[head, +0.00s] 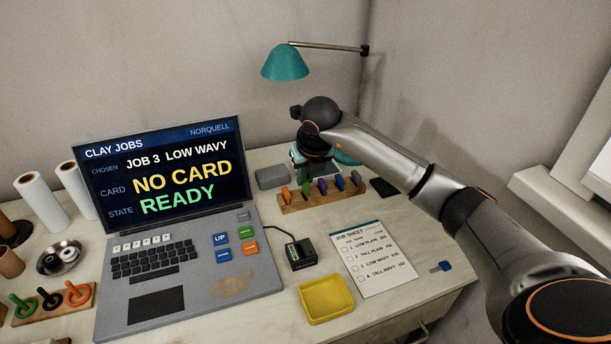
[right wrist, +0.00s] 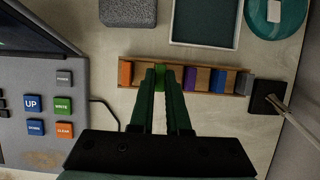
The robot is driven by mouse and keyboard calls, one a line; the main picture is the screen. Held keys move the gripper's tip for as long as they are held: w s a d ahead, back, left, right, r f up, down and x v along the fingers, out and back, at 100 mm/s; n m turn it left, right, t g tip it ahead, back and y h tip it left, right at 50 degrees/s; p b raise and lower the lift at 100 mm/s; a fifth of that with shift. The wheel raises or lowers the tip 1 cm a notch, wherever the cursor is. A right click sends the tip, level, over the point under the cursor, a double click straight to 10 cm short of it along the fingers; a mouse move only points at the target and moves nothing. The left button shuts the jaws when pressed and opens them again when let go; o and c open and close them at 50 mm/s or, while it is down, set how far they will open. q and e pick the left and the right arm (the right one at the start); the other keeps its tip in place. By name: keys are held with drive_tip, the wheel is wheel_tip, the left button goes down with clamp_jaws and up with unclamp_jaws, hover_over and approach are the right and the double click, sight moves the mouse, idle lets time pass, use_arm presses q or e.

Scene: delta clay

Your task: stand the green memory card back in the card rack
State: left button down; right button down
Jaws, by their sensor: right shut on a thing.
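The wooden card rack (head: 322,203) stands at the back of the desk, right of the laptop, with several coloured cards upright in a row. The green memory card (head: 306,190) is upright between the orange card (head: 286,194) and the purple card (head: 322,186). My right gripper (right wrist: 160,72) is over the rack, shut on the green card, whose bright edge shows between the fingertips. The card lines up with the rack's second place from the left; whether its foot is fully seated I cannot tell. The rack also shows in the right wrist view (right wrist: 180,60). My left gripper is out of view.
A grey box (head: 272,177) is left of the rack and a black pad (head: 384,188) right of it. A teal lamp (head: 285,62) stands behind. In front are a black card reader (head: 300,253), yellow tray (head: 327,318) and job sheet (head: 376,262). The laptop (head: 180,270) reads NO CARD.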

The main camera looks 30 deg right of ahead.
drive_tip(key=shift+f, duration=0.2)
drive_tip(key=shift+f+b, duration=0.55)
drive_tip(key=shift+f, duration=0.15)
drive_tip(key=c, duration=0.5)
unclamp_jaws()
drive_tip(key=shift+r, duration=0.1)
